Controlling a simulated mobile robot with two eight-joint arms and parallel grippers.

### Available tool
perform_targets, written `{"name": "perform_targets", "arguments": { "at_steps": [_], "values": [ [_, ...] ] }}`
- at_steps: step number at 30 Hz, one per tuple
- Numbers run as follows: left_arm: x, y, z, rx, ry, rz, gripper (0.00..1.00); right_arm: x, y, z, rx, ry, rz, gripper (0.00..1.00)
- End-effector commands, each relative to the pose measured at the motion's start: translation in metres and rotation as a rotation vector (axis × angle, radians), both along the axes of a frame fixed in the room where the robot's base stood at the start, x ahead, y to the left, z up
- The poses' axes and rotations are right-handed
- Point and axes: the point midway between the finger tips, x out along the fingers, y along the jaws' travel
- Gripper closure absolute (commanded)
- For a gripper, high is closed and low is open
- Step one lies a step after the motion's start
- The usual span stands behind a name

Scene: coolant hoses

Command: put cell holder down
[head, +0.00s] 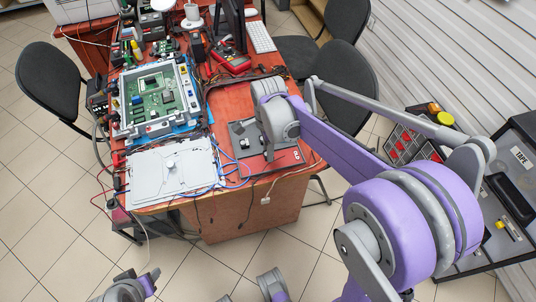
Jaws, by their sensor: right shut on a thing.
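My right arm reaches from the lower right to the front right of the red table (303,176). My right gripper (249,140) points down there, mostly hidden by its own grey wrist. It is shut on a dark grey, flat piece, likely the cell holder (240,132), low over a red mat with a white label (285,160). I cannot tell whether the piece touches the mat. At the bottom left edge, grey and purple parts of my left arm show, and its gripper's jaws cannot be made out.
Left of the mat lie a light grey cover plate (172,172) and blue hoses (232,165). Behind stands an open case with a green circuit board (155,95). A red multimeter (230,63) and a keyboard (260,37) are at the back. A black chair (350,95) stands right.

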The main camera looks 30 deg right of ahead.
Motion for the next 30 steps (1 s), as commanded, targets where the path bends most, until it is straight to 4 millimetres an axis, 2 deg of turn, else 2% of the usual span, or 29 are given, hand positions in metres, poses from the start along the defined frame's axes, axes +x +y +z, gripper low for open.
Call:
{"name": "perform_targets", "arguments": {
  "at_steps": [3, 6, 17, 18, 22, 23, 30],
  "values": [
    [0.000, 0.000, -0.004, 0.000, 0.001, 0.000, 0.50, 0.000, 0.000, -0.019, 0.000, 0.000, 0.000, 1.00],
    [0.000, 0.000, -0.006, 0.000, 0.002, 0.000, 0.50, 0.000, 0.000, -0.029, 0.000, 0.000, 0.000, 1.00],
    [0.000, 0.000, -0.008, 0.000, 0.003, 0.000, 0.50, 0.000, 0.000, -0.033, 0.000, 0.000, 0.000, 1.00],
    [0.000, 0.000, -0.008, 0.000, 0.003, 0.000, 0.50, 0.000, 0.000, -0.033, 0.000, 0.000, 0.000, 0.61],
    [0.000, 0.000, -0.008, 0.000, 0.002, 0.000, 0.50, 0.000, 0.000, -0.032, 0.000, 0.000, 0.000, 0.37],
    [0.000, 0.000, -0.008, 0.000, 0.002, 0.000, 0.50, 0.000, 0.000, -0.032, 0.000, 0.000, 0.000, 0.34],
    [0.000, 0.000, -0.005, 0.000, 0.002, 0.000, 0.50, 0.000, 0.000, -0.029, 0.000, 0.000, 0.000, 0.34]
  ]
}}
